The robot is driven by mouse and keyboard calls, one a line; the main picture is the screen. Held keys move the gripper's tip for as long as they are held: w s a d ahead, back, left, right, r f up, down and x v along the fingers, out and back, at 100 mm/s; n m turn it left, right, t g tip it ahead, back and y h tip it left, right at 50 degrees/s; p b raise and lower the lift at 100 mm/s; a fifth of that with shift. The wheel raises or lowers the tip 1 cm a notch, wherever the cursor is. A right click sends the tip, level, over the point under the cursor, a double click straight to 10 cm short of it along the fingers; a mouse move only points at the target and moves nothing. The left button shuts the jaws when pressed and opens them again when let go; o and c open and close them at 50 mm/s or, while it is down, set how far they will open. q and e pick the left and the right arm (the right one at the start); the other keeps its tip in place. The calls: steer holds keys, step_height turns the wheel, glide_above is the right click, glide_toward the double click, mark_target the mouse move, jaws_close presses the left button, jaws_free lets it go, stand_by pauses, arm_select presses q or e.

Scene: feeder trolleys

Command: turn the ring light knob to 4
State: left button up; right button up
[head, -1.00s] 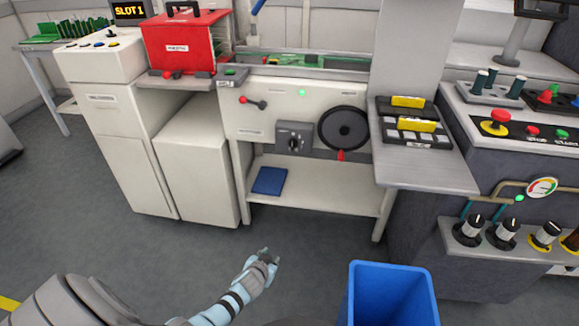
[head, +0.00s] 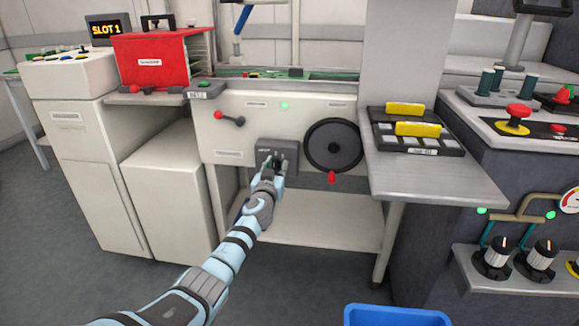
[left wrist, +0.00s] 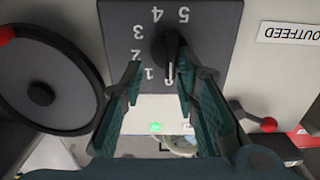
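The ring light knob (left wrist: 172,48) is a black knob on a dark grey plate numbered 1 to 5. The left wrist view shows this plate (left wrist: 218,25) upside down. A white mark by the knob's lower end lies beside the 1; I cannot tell for sure whether it is the pointer. My left gripper (left wrist: 160,78) is open, its teal fingers apart on either side of the knob's lower end. No firm contact shows. In the head view my left gripper (head: 272,163) is in front of the plate (head: 291,158) and hides the knob. My right gripper is not in view.
A black handwheel (head: 333,146) with a red handle is close to the plate's right. A red-knobbed lever (head: 230,119) is up to the left. A lower shelf (head: 325,220) is below, and a blue bin (head: 395,316) stands in front.

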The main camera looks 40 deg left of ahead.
arm_select(q)
steer(key=shift+a+r, duration=0.1)
steer(key=shift+a, duration=0.2)
steer(key=shift+s+a, duration=0.2)
steer(key=shift+c, duration=0.4)
jaws_close()
